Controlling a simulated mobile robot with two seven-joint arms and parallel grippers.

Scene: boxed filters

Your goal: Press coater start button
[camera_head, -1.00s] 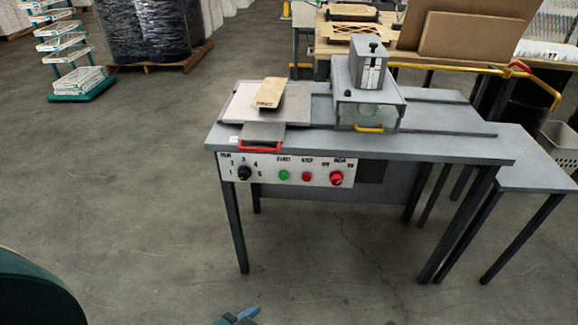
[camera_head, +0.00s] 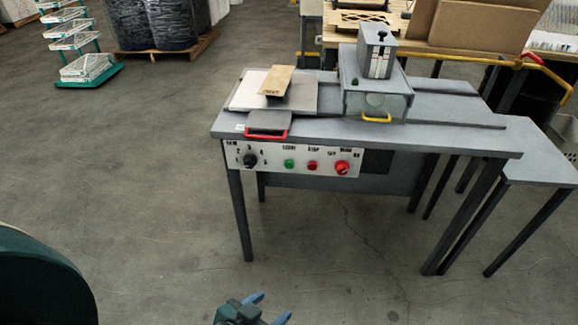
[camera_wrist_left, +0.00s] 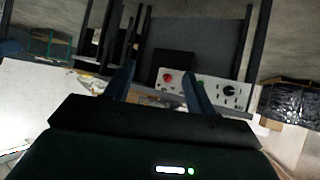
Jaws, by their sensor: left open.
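The coater is a grey table machine with a white control panel (camera_head: 262,159) on its front edge. The green start button (camera_head: 289,163) sits between a black knob (camera_head: 250,160) on its left and a red stop button (camera_head: 312,165). A larger red knob (camera_head: 342,168) is at the right end. My left gripper (camera_head: 268,306) is open and empty at the bottom of the head view, low and apart from the panel. In the left wrist view the picture is upside down, and the panel (camera_wrist_left: 216,91) with the green button (camera_wrist_left: 200,84) shows beyond the open fingers. My right gripper is not in view.
On the tabletop are a plate with a tan board (camera_head: 276,80), a red handle (camera_head: 266,136) and a grey box unit (camera_head: 376,100) with a yellow handle. Grey legs stand below. Floor before the table is clear. Wrapped drums and a rack stand at the back left.

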